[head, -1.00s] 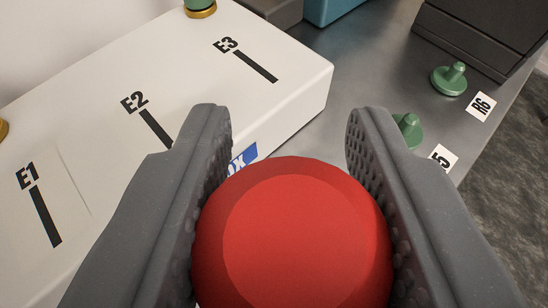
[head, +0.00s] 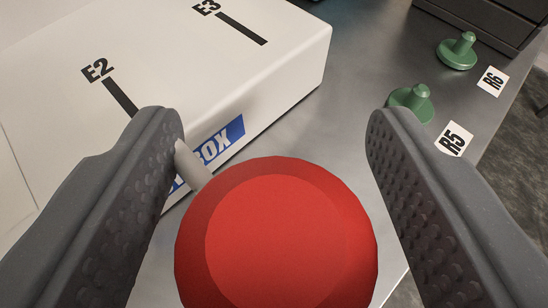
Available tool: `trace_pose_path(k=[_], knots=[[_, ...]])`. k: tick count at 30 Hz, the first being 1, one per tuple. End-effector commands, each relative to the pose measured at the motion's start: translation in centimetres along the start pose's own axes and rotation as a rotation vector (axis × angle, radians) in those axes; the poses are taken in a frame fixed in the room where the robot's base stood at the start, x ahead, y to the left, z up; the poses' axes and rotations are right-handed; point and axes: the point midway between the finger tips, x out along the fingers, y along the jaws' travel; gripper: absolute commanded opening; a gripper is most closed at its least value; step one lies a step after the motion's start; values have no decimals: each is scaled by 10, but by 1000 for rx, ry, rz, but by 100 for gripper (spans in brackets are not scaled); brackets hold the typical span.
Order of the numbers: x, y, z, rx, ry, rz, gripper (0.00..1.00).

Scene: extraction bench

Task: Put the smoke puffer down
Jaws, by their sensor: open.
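The smoke puffer is most likely the red bulb (head: 285,240) with a pale narrow nozzle (head: 192,163) pointing up and left toward the white box. It lies low between the fingers of my gripper (head: 275,125). My gripper is open, and gaps show between the bulb and the right finger and, more narrowly, the left finger. The bulb's underside is hidden, so I cannot tell for certain whether it rests on the metal bench (head: 310,135).
A white box (head: 170,60) marked E2 and E3 fills the upper left. Green knobbed pieces (head: 411,103) and (head: 458,51) stand by the R5 label (head: 453,139) and R6 label (head: 493,81). A dark drawer unit (head: 490,18) is at top right. The bench edge runs along the right.

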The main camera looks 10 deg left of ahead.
Motion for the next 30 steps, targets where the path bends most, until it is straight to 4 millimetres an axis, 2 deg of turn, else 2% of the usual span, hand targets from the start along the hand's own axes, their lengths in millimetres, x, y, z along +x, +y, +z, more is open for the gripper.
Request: trace_pose_path(k=[8, 24, 30], knots=[[-19, 0, -2, 0, 0, 0, 56], [-94, 0, -3, 0, 2, 0, 56], [-113, 0, -2, 0, 0, 0, 56]])
